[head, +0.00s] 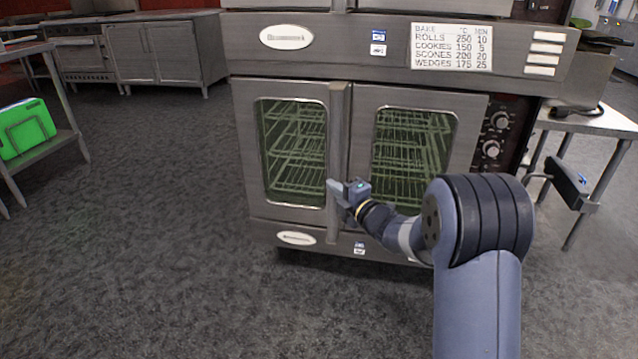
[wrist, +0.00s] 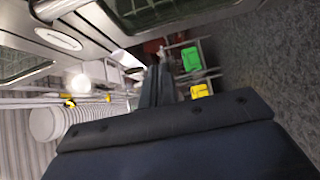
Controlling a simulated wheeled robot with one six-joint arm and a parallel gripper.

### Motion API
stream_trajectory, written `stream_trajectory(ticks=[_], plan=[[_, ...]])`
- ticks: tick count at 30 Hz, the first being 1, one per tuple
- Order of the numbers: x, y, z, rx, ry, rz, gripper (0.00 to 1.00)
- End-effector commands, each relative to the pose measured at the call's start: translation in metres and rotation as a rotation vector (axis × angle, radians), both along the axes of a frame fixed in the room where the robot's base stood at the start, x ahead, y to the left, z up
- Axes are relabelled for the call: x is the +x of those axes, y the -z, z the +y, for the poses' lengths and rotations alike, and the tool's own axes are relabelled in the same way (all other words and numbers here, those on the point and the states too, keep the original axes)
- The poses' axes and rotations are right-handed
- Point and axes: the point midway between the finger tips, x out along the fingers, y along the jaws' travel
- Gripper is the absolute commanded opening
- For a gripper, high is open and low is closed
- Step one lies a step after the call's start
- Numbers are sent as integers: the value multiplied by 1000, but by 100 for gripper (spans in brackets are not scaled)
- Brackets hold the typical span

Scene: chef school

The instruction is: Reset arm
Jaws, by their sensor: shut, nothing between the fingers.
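My arm reaches forward from the lower right of the head view. My gripper (head: 340,188) is in front of the oven (head: 400,52), close to the vertical handle (head: 338,130) between its two glass doors. I cannot tell whether it touches the handle. In the wrist view the gripper's dark fingers (wrist: 160,75) lie together, with nothing held. The left door (head: 240,150) and right door (head: 362,120) both look shut, with empty wire racks behind the glass.
A table with a green board (head: 27,128) stands at the left. Steel cabinets (head: 165,52) line the back left. A steel table (head: 600,120) stands right of the oven. The grey floor (head: 150,250) at left is clear.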

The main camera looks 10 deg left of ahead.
Motion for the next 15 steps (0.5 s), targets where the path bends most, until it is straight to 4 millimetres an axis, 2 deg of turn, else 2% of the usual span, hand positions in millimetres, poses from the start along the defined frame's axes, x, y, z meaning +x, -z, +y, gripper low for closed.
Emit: stream_trajectory(ticks=[1, 6, 15], plan=[[-2, -2, -11, -1, 4, 2, 0], [-7, -1, -32, 1, 2, 1, 0], [-9, 0, -39, 0, 0, 0, 0]])
